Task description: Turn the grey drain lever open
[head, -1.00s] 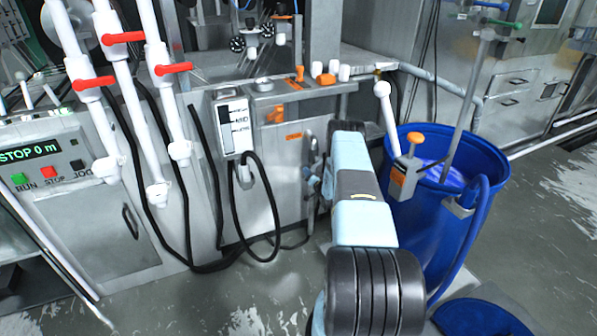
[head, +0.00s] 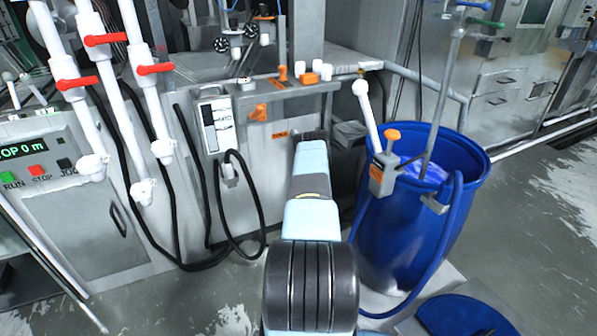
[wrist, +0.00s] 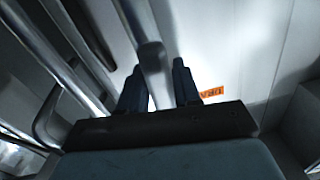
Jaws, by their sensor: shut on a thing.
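In the wrist view, a grey lever bar (wrist: 152,62) runs between the two dark fingers of my gripper (wrist: 160,80). The gripper is shut on it. An orange label with black letters, partly hidden, is on the pale panel behind, right of the fingers (wrist: 211,92). In the head view, my own arm hides the lever and gripper; part of the orange label (head: 280,135) shows just left of the arm. How far the lever is turned cannot be told.
Metal bars (wrist: 62,60) run close left of the gripper. A blue barrel (head: 400,240) with a hose stands right of my arm. A black cable (head: 262,215) loops at left. White pipes with red handles (head: 155,69) stand farther left.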

